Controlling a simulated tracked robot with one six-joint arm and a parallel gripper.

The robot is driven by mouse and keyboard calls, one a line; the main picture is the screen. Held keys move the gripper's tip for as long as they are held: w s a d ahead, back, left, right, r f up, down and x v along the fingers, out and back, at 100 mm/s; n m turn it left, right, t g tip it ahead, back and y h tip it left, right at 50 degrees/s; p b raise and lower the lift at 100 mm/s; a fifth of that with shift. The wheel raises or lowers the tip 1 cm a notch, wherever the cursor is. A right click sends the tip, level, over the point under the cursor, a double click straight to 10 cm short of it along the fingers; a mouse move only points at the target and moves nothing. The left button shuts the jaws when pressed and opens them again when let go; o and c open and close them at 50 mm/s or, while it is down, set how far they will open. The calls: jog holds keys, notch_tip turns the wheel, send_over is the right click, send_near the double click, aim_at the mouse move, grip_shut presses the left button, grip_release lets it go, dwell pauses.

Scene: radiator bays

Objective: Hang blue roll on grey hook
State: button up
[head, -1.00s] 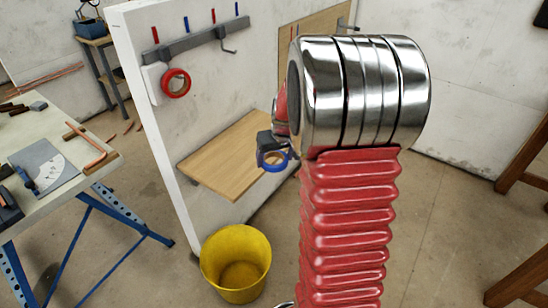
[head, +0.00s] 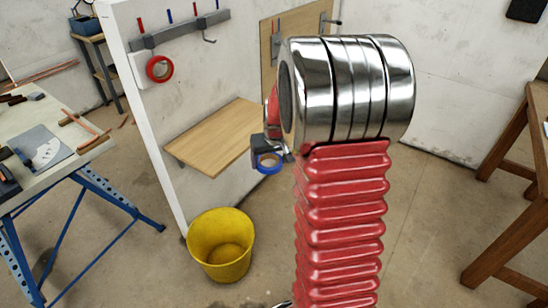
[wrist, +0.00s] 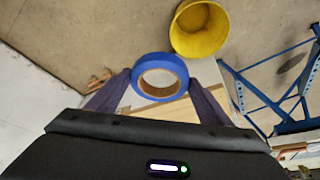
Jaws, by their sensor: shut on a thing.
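The blue roll (head: 268,167) is a ring of blue tape held at the end of my arm. It also shows in the wrist view (wrist: 140,66), between the two dark fingers. My gripper (head: 262,148) is shut on it, partly hidden behind my arm in the head view. A grey rail (head: 178,31) is on the white panel, with a small grey hook (head: 209,40) below its right part, bare.
A wooden shelf (head: 215,137) juts from the white panel below the rail. A yellow bucket (head: 221,245) stands on the floor in front. A workbench with blue legs (head: 105,200) is at left. Another hook (head: 331,21) shows on the wooden board behind.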

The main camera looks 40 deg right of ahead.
jog(key=a+f+n, duration=0.1)
jog(key=a+f, duration=0.3)
jog(key=a, duration=0.4)
jog(key=a+f+n+y, duration=0.1)
jog(key=a+f, duration=0.4)
jog(key=a, duration=0.4)
jog(key=s+a+f+n, duration=0.1)
jog(key=a+f, duration=0.4)
jog(key=a, duration=0.4)
jog(key=shift+a+f+n+y, duration=0.15)
jog(key=shift+f+n+y, duration=0.15)
jog(key=shift+n, duration=0.1)
